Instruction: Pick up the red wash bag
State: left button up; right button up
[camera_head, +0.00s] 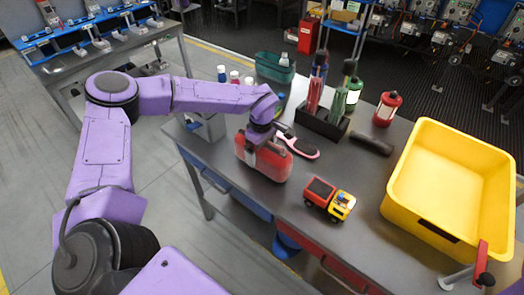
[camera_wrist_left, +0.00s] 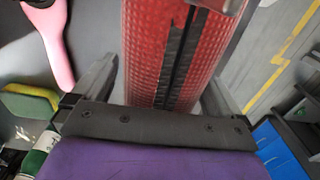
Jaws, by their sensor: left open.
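The red wash bag (camera_head: 268,167) stands on the grey table near its left edge, with a dark zip strip along its top. In the left wrist view the bag (camera_wrist_left: 145,50) fills the middle, its textured red surface split by the dark strip. My left gripper (camera_head: 262,142) is over the bag, pointing down. In the wrist view its open fingers (camera_wrist_left: 160,78) are on either side of the bag, with gaps visible. The fingertips are largely hidden in the head view. My right gripper is not in view.
A pink-handled tool (camera_head: 303,150) lies just right of the bag. A toy truck (camera_head: 322,193) is at the front right. A teal basket (camera_head: 268,67) is behind.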

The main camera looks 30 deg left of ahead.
pick_arm(q)
jog(key=shift+f, duration=0.35)
jog(key=c, duration=1.3)
jog(key=shift+r, duration=0.15)
